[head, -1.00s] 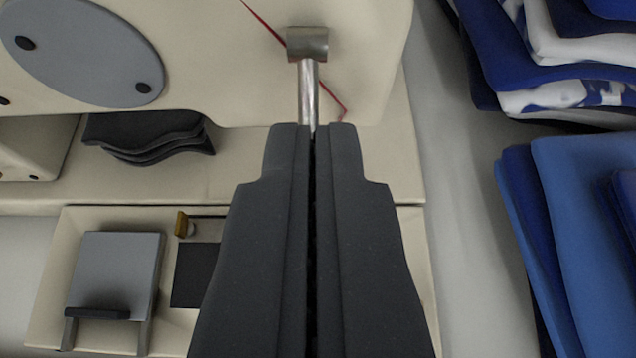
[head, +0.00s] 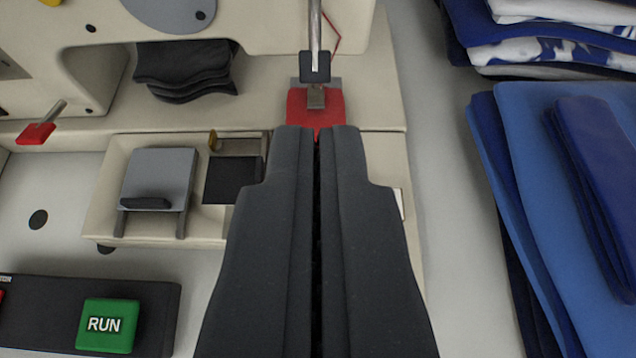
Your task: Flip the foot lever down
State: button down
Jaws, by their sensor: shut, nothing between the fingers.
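A cream sewing machine (head: 330,85) fills the upper left. A metal bar (head: 315,25) comes down at its right end to a small dark block (head: 314,66). Below it a red part with a metal clip (head: 316,104) shows, its lower edge hidden by my fingertips. A red-tipped lever (head: 36,133) on a metal rod slants at the left; I cannot tell which of these red parts is the foot lever. My gripper (head: 316,130) is shut and empty, its tips just below the red part in the picture; whether they touch it is unclear.
A black panel with a green RUN button (head: 107,325) lies at the lower left. A grey plate (head: 160,178) stands in a cream tray (head: 105,205). Dark folded cloth (head: 185,70) lies under the machine arm. Blue folded cloths (head: 545,130) fill the right; a bare white strip lies between.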

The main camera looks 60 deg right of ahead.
jog(key=shift+s+a, duration=0.5)
jog(key=shift+a, duration=0.15)
jog(key=shift+s+a, duration=0.45)
jog(key=shift+a, duration=0.2)
jog(key=w+a+r+n+t+y, duration=0.2)
jog(key=w+a+r+n, duration=0.15)
jog(key=a+r, duration=0.5)
jog(key=w+a+r+n+t+y, duration=0.2)
jog(key=w+a+r+y, duration=0.15)
jog(key=a+r, duration=0.55)
jog(key=s+a+r+n+t+y, duration=0.1)
jog(key=s+a+r, duration=0.2)
jog(key=r, duration=0.4)
jog(key=s+a+r+n+t+y, duration=0.1)
jog(key=s+a+r+n+y, duration=0.1)
jog(key=a+r, duration=0.4)
jog(key=s+a+r+n+t+y, duration=0.2)
jog(key=s+a+r, duration=0.2)
jog(key=r, duration=0.5)
jog(key=shift+a+r, duration=0.15)
jog(key=shift+a, duration=0.45)
jog(key=shift+w+n, duration=0.1)
jog(key=shift+n, duration=0.15)
